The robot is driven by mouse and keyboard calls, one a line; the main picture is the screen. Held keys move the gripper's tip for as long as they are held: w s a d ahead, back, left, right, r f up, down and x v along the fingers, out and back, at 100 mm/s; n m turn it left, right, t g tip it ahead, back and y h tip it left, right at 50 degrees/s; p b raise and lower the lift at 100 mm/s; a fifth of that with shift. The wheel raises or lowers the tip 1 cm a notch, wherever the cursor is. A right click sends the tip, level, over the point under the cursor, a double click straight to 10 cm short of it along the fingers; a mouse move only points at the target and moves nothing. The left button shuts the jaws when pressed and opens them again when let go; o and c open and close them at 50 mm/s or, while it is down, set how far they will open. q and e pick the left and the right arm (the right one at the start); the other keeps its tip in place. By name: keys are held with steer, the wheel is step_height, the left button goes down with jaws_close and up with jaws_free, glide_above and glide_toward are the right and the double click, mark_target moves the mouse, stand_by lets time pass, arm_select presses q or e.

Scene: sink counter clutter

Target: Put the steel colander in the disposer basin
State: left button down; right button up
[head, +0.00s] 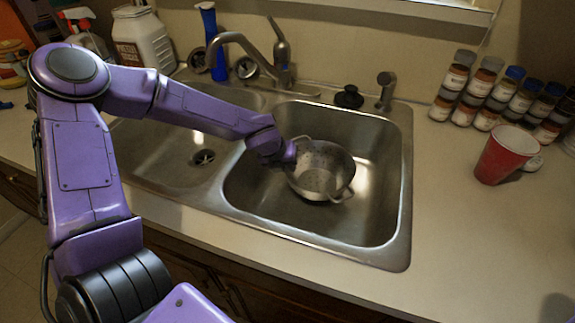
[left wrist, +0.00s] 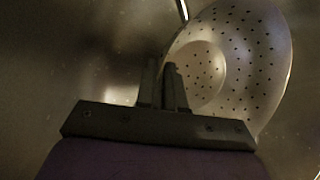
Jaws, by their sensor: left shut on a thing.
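The steel colander (head: 322,172) is a round perforated bowl with loop handles, in or just above the right sink basin (head: 375,215). My left gripper (head: 291,153) is shut on the colander at its left side. In the left wrist view the closed fingers (left wrist: 165,88) meet the colander's edge, and its perforated wall (left wrist: 245,60) fills the upper right. I cannot tell whether its base touches the basin floor. The left basin (head: 165,165) is empty, with a drain (head: 203,157) showing. No drain shows in the right basin. My right gripper is not in view.
A faucet (head: 250,55) stands behind the basins, with a black stopper (head: 348,97) and a sprayer (head: 385,90) on the back ledge. A red cup (head: 505,155) and several spice jars (head: 490,95) stand right. The front right counter is clear.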

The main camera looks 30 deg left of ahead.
arm_select(q)
steer(key=c, duration=1.2)
jaws_free()
steer(key=shift+c, duration=0.2)
steer(key=shift+r, duration=0.4)
steer(key=d+p+v, duration=0.1)
steer(key=p+v, duration=0.6)
steer(key=v, duration=0.4)
steer(key=shift+s+a+r, duration=0.15)
steer(key=shift+s+a, duration=0.1)
steer(key=shift+a, duration=0.25)
